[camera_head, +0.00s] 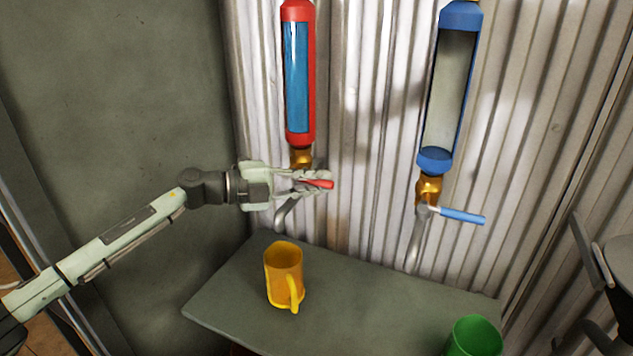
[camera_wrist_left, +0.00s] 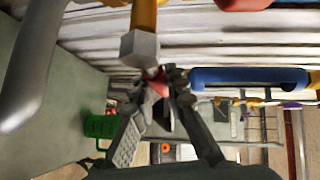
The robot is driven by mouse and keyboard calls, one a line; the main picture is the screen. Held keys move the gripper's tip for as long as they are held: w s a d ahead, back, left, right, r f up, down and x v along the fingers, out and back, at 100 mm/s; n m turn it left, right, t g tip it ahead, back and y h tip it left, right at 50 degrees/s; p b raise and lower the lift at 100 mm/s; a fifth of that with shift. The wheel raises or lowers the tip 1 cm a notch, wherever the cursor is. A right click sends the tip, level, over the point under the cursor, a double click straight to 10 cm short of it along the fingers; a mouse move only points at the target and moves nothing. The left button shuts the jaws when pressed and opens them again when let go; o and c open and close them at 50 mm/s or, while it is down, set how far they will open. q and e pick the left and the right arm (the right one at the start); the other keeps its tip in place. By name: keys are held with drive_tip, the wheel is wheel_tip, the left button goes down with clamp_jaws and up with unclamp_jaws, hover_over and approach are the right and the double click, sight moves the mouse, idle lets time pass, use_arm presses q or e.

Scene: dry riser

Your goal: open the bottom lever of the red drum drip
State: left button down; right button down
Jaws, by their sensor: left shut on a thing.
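The red drum (camera_head: 299,75) is mounted upright on the corrugated wall, with blue liquid showing in its window. A brass fitting (camera_head: 301,158) and a grey spout (camera_head: 284,210) are below it. The red bottom lever (camera_head: 319,184) points right, its tip showing beyond the fingers. My left gripper (camera_head: 312,182) is shut on this lever; the fingers hide most of it. In the left wrist view the red lever (camera_wrist_left: 157,84) shows between the fingers (camera_wrist_left: 160,85).
A blue drum (camera_head: 448,90) with a blue lever (camera_head: 462,216) hangs to the right. A yellow mug (camera_head: 283,272) stands on the grey table (camera_head: 370,318) below. A green mug (camera_head: 474,336) is at the table's front right.

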drive_tip(key=shift+s, duration=0.1)
